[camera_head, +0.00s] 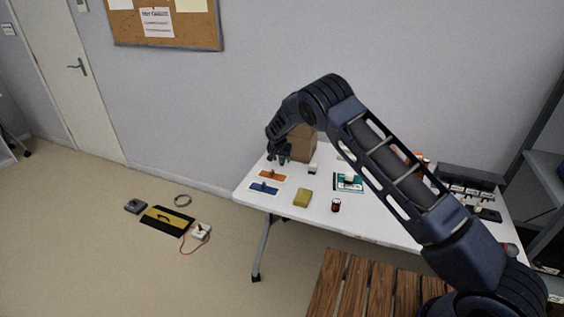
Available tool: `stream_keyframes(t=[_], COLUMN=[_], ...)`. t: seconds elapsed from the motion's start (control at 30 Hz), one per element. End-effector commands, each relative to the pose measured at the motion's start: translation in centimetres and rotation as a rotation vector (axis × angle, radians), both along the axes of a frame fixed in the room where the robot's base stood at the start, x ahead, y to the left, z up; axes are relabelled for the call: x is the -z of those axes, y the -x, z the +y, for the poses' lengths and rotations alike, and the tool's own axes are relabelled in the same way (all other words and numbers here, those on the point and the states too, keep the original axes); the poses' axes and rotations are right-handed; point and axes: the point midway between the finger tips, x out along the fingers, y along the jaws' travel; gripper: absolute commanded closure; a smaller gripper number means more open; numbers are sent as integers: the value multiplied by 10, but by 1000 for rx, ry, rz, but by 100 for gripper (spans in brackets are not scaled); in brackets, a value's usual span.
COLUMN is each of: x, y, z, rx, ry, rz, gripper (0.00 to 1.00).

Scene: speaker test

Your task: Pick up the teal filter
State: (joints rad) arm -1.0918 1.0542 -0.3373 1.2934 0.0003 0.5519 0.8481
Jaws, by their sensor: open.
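My gripper (279,158) is open and points down over the far left part of the white table (235,192), beside a brown box. Dark teal shows at its fingertips; I cannot tell whether this is the filter or part of the fingers. A flat teal and white item (348,182) lies near the table's middle, right of the gripper and apart from it. It looks like a book or card with a pale thing on it, and I cannot tell whether it is the filter.
The brown box (302,143) stands right behind the gripper. Orange (270,176) and blue (264,188) flat pieces, a yellow block (303,198) and a red-brown can (336,205) are nearer the front edge. My arm hides part of the table's right side. A wooden slatted surface (345,285) is in front.

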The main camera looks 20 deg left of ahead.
Motion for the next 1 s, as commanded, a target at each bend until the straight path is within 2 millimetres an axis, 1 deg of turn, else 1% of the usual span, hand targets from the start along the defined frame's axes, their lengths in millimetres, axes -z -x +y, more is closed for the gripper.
stream_keyframes(t=[0.03,0.13,0.23,0.4,0.47,0.6,0.67,0.9,1.0], x=[8,18,21,21,21,21,21,21,17], y=[-3,-7,-8,-8,-8,-8,-8,-8,-8], z=[0,1,2,1,1,1,1,1,2], rx=[0,-1,-1,-1,-1,-1,0,0,0], ry=[1,0,-1,-1,-1,-1,-1,-1,-1], rz=[1,1,0,0,0,0,0,0,0], gripper=[47,47,47,47,57,85,95,95,95])
